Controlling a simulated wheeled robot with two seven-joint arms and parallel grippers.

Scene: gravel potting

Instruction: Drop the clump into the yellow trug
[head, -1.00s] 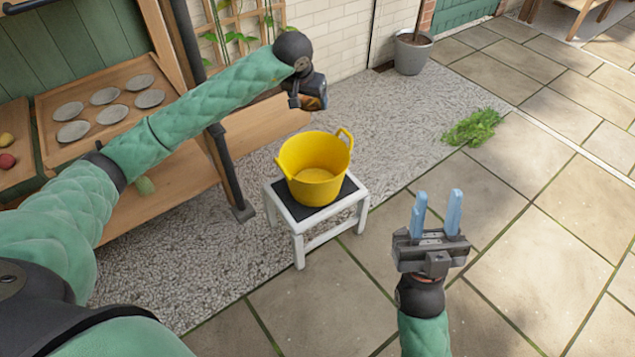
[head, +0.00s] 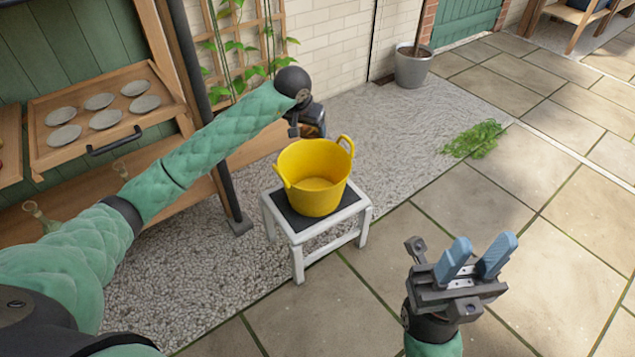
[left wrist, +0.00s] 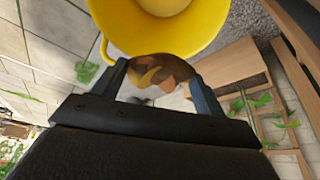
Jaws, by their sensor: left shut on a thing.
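The yellow trug (head: 314,180) stands upright on a small white stool with a dark top. I see no contents in it in the head view. My left gripper (head: 312,128) is just behind the trug's far rim. In the left wrist view my left gripper (left wrist: 163,80) is shut on a brown and orange clump (left wrist: 160,70), close beside the rim of the trug (left wrist: 165,35). In the head view the clump is mostly hidden by the gripper. My right gripper (head: 483,258) has two blue fingers apart, with nothing between them, over the paving at right.
The white stool (head: 325,228) stands partly on gravel. A wooden bench with a tray (head: 105,130) of several round dishes is at left. A green plant heap (head: 473,139) lies on the ground at right. A grey pot (head: 412,68) stands by the wall. The paving is clear.

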